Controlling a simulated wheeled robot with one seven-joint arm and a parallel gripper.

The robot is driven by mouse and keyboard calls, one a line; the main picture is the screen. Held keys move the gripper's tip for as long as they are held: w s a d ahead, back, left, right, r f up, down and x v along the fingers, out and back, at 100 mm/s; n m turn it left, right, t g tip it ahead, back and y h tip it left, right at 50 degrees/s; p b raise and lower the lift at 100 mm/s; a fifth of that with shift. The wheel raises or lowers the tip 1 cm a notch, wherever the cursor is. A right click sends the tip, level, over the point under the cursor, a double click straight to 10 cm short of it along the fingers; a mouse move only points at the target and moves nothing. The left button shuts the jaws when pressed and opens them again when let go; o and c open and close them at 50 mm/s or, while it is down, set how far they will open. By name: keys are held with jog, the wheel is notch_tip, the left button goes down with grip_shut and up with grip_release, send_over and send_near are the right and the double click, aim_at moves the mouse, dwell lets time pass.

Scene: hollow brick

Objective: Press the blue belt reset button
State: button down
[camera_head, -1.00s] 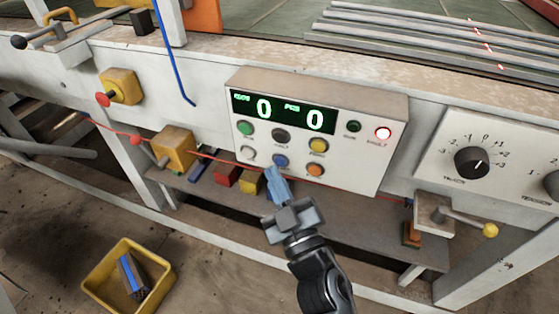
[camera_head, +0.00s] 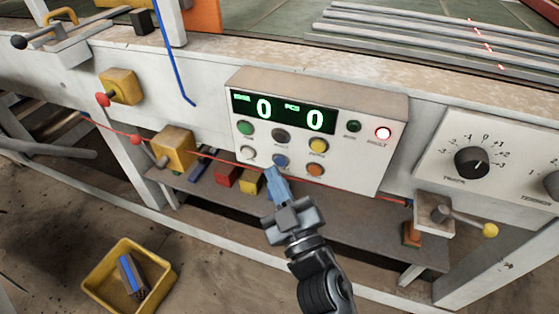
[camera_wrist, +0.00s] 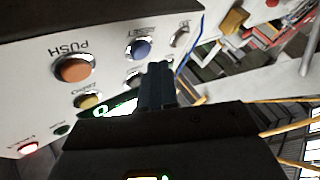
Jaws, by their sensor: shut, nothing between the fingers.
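The blue button (camera_head: 281,160) sits in the bottom row of the white control panel (camera_head: 360,170), between a white button (camera_head: 248,153) and an orange button (camera_head: 315,170). In the wrist view the blue button (camera_wrist: 139,48) is beside a label that seems to read RESET. My gripper (camera_head: 272,171) is shut and empty, its blue fingertips just below the blue button in the head view. In the wrist view the gripper fingers (camera_wrist: 157,75) point toward the panel near the blue button. Whether the tips touch the panel cannot be told.
The panel also has green (camera_head: 246,128), black (camera_head: 281,135) and yellow (camera_head: 318,146) buttons, and a lit red lamp (camera_head: 383,133). The display (camera_head: 283,113) reads 0 and 0. A red cord (camera_head: 225,160) runs below. A yellow bin (camera_head: 157,270) stands on the floor.

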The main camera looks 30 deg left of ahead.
dwell(0.4)
jog(key=shift+w+a, duration=0.1)
jog(key=shift+w, duration=0.3)
jog(key=shift+w+a, duration=0.1)
jog(key=shift+w, duration=0.25)
dwell(0.6)
jog(key=shift+s, duration=0.15)
jog(key=shift+s+d+p, duration=0.25)
jog(key=shift+s+p, duration=0.1)
jog(key=shift+s, duration=0.25)
jog(key=s, duration=0.2)
jog(key=s+d, duration=0.1)
jog(key=s, duration=0.2)
jog(key=shift+p, duration=0.3)
jog(key=shift+d, duration=0.1)
dwell(0.8)
